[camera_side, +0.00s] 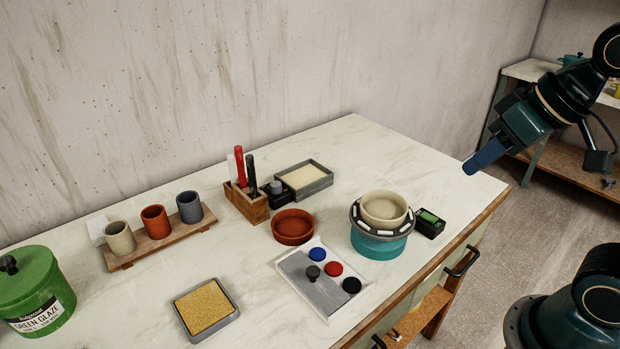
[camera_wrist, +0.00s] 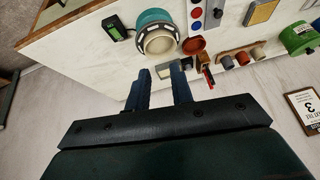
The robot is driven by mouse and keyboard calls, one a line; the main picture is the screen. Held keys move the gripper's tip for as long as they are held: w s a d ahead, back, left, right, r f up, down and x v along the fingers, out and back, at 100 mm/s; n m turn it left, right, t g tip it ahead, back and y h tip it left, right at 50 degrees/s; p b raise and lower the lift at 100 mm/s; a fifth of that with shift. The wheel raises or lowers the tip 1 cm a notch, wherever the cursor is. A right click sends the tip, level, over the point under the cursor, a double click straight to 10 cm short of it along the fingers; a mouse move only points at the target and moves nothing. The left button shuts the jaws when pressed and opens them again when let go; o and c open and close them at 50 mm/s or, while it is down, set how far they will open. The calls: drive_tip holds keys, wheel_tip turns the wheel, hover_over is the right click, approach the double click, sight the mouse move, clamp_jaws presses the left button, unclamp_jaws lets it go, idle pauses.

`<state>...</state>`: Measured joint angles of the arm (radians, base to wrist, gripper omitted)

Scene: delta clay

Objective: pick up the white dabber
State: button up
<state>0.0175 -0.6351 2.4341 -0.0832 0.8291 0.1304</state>
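The white dabber (camera_side: 231,169) stands upright in a wooden holder (camera_side: 246,204), to the left of a red dabber (camera_side: 240,166) and a black one (camera_side: 252,174). Its lower end is hidden by the holder. In the wrist view the holder (camera_wrist: 206,62) is small, and I cannot make out the white dabber there. My gripper (camera_side: 468,168) is high above the right end of the table, far from the holder. In the wrist view my gripper (camera_wrist: 160,71) shows two blue fingers apart with nothing held between them.
A banding wheel with a pale bowl (camera_side: 384,208), a terracotta dish (camera_side: 293,227) and a grey tray (camera_side: 304,179) stand right of the holder. A dark bottle (camera_side: 277,195) stands close beside it. A cup rack (camera_side: 160,245) is left. The wall is behind.

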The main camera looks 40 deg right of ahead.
drive_tip(key=w+a+f+m+y, duration=0.1)
drive_tip(key=w+a+m+y, duration=0.15)
drive_tip(key=w, duration=0.75)
drive_tip(key=w+a+f+m+t+y, duration=0.1)
drive_tip(key=w+a+m+y, duration=0.2)
drive_tip(key=w, duration=0.6)
drive_tip(key=w+a+f+m+y, duration=0.1)
drive_tip(key=w+a+m+y, duration=0.2)
drive_tip(key=w, duration=0.7)
drive_tip(key=m+t+y, duration=0.3)
drive_tip(key=m+y, duration=0.2)
drive_tip(key=m, duration=1)
approach(231, 160)
drive_tip(key=v, duration=0.3)
drive_tip(key=shift+s+d+f+n, duration=0.1)
drive_tip(key=shift+d+f+n, duration=0.05)
drive_tip(key=shift+n, duration=0.1)
drive_tip(key=shift+d+f+m+t+y, duration=0.3)
drive_tip(key=shift+f+m+t, duration=0.1)
drive_tip(key=shift+f+m, duration=0.25)
drive_tip(key=shift+r, duration=0.1)
drive_tip(key=x, duration=0.8)
drive_tip(key=shift+w+a, duration=0.3)
drive_tip(key=shift+x, duration=2.6)
